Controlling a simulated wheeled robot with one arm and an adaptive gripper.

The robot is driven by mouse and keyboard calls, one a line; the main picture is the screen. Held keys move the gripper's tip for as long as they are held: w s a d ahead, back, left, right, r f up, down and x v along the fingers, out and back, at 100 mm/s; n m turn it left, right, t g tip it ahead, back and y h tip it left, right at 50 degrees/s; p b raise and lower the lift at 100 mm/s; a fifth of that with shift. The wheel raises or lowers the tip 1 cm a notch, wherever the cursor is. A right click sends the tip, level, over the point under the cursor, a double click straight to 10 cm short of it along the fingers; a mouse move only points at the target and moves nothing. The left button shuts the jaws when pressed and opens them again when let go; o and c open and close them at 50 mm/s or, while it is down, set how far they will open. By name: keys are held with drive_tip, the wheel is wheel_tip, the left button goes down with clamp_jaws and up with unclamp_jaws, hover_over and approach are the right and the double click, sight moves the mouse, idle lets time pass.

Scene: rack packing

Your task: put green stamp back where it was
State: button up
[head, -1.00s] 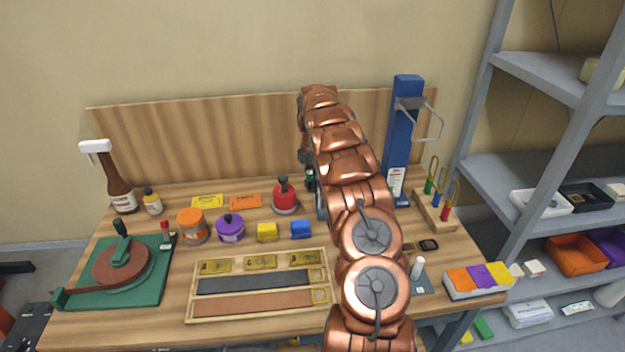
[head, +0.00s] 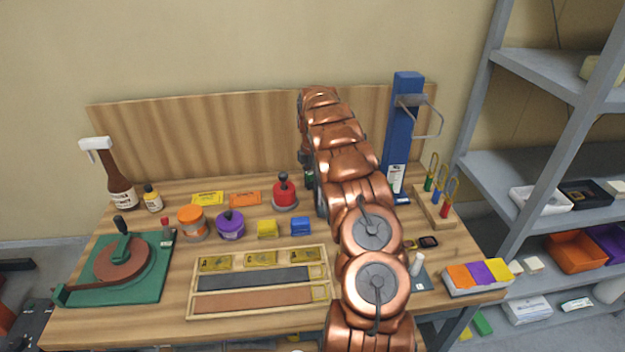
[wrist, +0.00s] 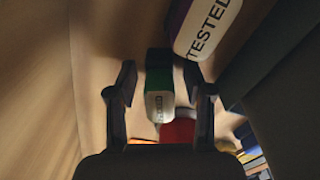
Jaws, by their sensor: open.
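In the wrist view, the green stamp (wrist: 160,84) is a green body with a white lettered label at its lower end. It lies between the two fingers of my gripper (wrist: 163,82), which is open, with a visible gap to each finger. In the head view, only a dark green sliver (head: 309,179) shows beside my arm, apparently the same stamp. The fingers are hidden behind my arm there, and I cannot see what the stamp rests on.
A purple item (wrist: 207,28) labelled "TESTED" is close beyond my gripper in the wrist view. A red round-based item (head: 285,194) stands left of my arm. A blue upright post (head: 402,135) stands to the right. A wooden tray (head: 188,290) lies in front.

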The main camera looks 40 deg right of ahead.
sight(311, 171)
wheel_tip(311, 171, up, 10)
drive_tip(key=b, duration=0.3)
drive_tip(key=shift+f, duration=0.1)
drive_tip(key=shift+r+p, duration=0.35)
drive_tip(key=shift+r, duration=0.9)
drive_tip(key=shift+a+r, duration=0.15)
drive_tip(key=shift+a, duration=0.05)
drive_tip(key=s+a+r+m, duration=0.3)
drive_tip(key=s+a, duration=0.1)
drive_tip(key=a, duration=0.5)
drive_tip(key=s+a+r+m+g, duration=0.1)
drive_tip(key=s+a+r+m, duration=0.2)
drive_tip(key=a, duration=0.6)
drive_tip(key=s+a+r+m, duration=0.3)
drive_tip(key=s+a, duration=0.1)
drive_tip(key=a, duration=0.6)
drive_tip(key=s+a+f+m, duration=0.2)
drive_tip(key=s+a, duration=0.3)
drive_tip(key=s, duration=0.4)
drive_tip(key=s+a+f+m, duration=0.2)
drive_tip(key=s+a, duration=0.3)
drive_tip(key=s, duration=0.4)
drive_tip(key=s+a+f+m, duration=0.2)
drive_tip(key=s+a+f, duration=0.2)
drive_tip(key=s, duration=0.5)
drive_tip(key=shift+s+a+f+g, duration=0.25)
drive_tip(key=shift+s+a+g, duration=0.15)
drive_tip(key=shift+a, duration=0.45)
